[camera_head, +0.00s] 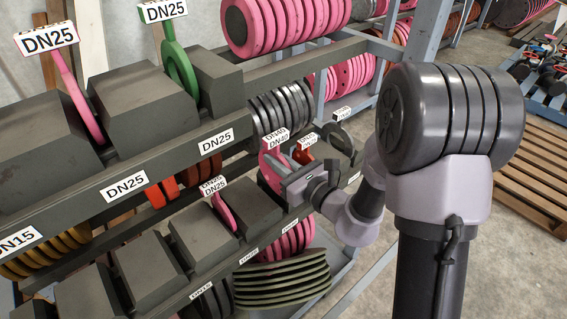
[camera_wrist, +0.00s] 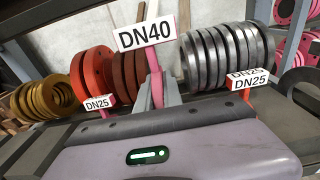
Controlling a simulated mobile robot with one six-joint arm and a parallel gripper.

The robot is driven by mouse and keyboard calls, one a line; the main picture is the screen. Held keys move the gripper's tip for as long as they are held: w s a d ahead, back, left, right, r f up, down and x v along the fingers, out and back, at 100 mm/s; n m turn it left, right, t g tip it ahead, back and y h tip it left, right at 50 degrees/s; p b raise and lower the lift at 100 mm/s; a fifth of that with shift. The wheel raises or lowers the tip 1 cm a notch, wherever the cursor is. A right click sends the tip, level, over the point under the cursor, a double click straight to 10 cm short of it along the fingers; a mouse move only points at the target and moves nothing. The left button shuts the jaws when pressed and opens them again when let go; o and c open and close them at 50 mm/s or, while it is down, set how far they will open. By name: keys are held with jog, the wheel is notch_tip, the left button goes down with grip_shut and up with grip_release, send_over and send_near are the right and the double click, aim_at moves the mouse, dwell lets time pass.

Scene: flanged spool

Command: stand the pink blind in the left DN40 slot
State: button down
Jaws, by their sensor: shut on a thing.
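The pink blind (camera_head: 270,176) is a flat disc with a white DN40 tag (camera_head: 278,143), near the right end of the middle rack row in the head view. My gripper (camera_head: 288,178) is shut on it and partly covers it. In the wrist view the pink handle (camera_wrist: 154,64) rises upright between grey fingers (camera_wrist: 170,88), with its DN40 tag (camera_wrist: 146,36) on top. The blind's lower part is hidden by my gripper and the dark blocks, so I cannot tell whether it rests in the left DN40 slot.
A dark block (camera_head: 250,207) is close on the left. Steel flanges (camera_head: 280,107) hang behind. The upper beam (camera_head: 170,158) with DN25 labels runs nearby.

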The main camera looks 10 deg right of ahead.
aim_at(261, 167)
jog(key=shift+r+p+x, duration=0.15)
jog(key=shift+p+x, duration=0.15)
jog(key=shift+x, duration=0.7)
jog(key=shift+r+p+x, duration=0.15)
jog(key=shift+p+x, duration=0.1)
jog(key=shift+x, duration=0.7)
notch_tip(261, 167, down, 5)
jog(key=b, duration=0.4)
jog(key=shift+w, duration=0.1)
jog(key=shift+f+b, duration=0.55)
jog(key=shift+f, duration=0.6)
jog(key=c, duration=1.4)
grip_release()
jog(key=shift+f, duration=0.1)
jog(key=shift+f, duration=0.1)
